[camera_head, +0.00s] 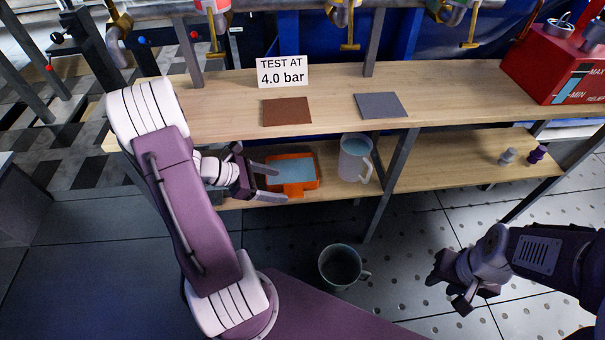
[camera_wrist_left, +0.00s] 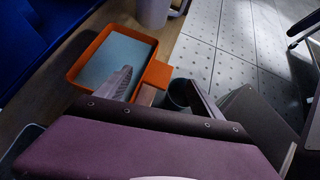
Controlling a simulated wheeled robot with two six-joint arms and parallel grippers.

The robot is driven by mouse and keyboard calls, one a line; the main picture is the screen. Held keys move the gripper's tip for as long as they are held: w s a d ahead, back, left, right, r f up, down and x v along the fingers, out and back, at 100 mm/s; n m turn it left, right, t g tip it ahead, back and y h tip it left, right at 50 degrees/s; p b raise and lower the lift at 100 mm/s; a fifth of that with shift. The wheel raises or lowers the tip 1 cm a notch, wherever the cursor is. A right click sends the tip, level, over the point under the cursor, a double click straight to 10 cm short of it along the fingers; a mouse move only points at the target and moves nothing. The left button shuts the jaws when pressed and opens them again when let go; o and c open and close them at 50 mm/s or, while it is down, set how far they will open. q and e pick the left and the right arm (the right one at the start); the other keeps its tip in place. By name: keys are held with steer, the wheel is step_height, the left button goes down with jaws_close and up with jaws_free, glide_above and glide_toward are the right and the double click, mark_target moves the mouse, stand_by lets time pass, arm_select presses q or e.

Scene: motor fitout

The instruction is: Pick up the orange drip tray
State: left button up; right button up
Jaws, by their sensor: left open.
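The orange drip tray (camera_head: 293,190) sits on the lower wooden shelf, with a pale blue surface inside its rim. It also shows in the left wrist view (camera_wrist_left: 155,74), where a tab sticks out from its near side. My left gripper (camera_head: 275,184) is open and empty at the tray's front left. In the left wrist view its fingers (camera_wrist_left: 160,95) reach either side of the tab, the left finger overlapping the tray in the picture. I cannot tell whether they touch it. My right gripper (camera_head: 450,289) is open and empty over the floor at the right.
A pale jug (camera_head: 355,160) stands just right of the tray on the shelf. A bucket or mug (camera_head: 340,266) is on the floor below. A table leg (camera_head: 391,185) stands right of the jug. The upper shelf (camera_head: 330,85) overhangs, holding a sign (camera_head: 282,71) and two flat mats.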

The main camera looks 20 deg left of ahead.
mark_target(296, 190)
arm_select(q)
steer(key=b+x, duration=0.3)
steer(key=shift+f, duration=0.4)
steer(key=shift+w+d, duration=0.2)
steer(key=shift+w, duration=0.05)
steer(key=b+x, duration=0.4)
steer(key=shift+f, duration=0.5)
steer(key=shift+w+d, duration=0.15)
steer(key=shift+d, duration=0.05)
steer(key=shift+r, duration=0.1)
jaws_close()
